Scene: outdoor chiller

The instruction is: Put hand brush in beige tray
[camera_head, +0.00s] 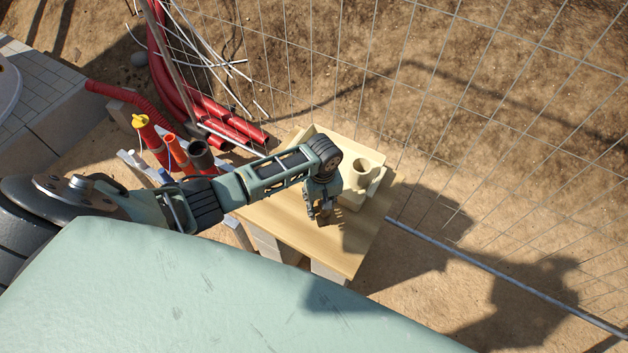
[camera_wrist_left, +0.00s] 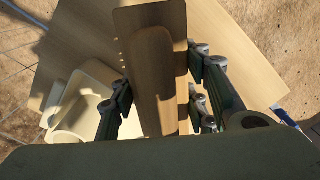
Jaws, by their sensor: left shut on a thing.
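The hand brush (camera_wrist_left: 152,60) is a long wood-brown piece in the left wrist view, running between the fingers of my left gripper (camera_wrist_left: 165,95). The gripper is shut on it. In the head view my left gripper (camera_head: 322,211) points down over the wooden table, and the brush cannot be made out there. The beige tray (camera_head: 343,145) is at the table's far end, just beyond the gripper. It also shows in the left wrist view (camera_wrist_left: 92,79), left of the fingers. Whether the brush touches the table is unclear. My right gripper is not in view.
A beige cup-like container (camera_head: 360,173) stands at the tray's right side. The wooden table (camera_head: 290,228) has bare room at its near end. A wire fence (camera_head: 440,90) runs behind.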

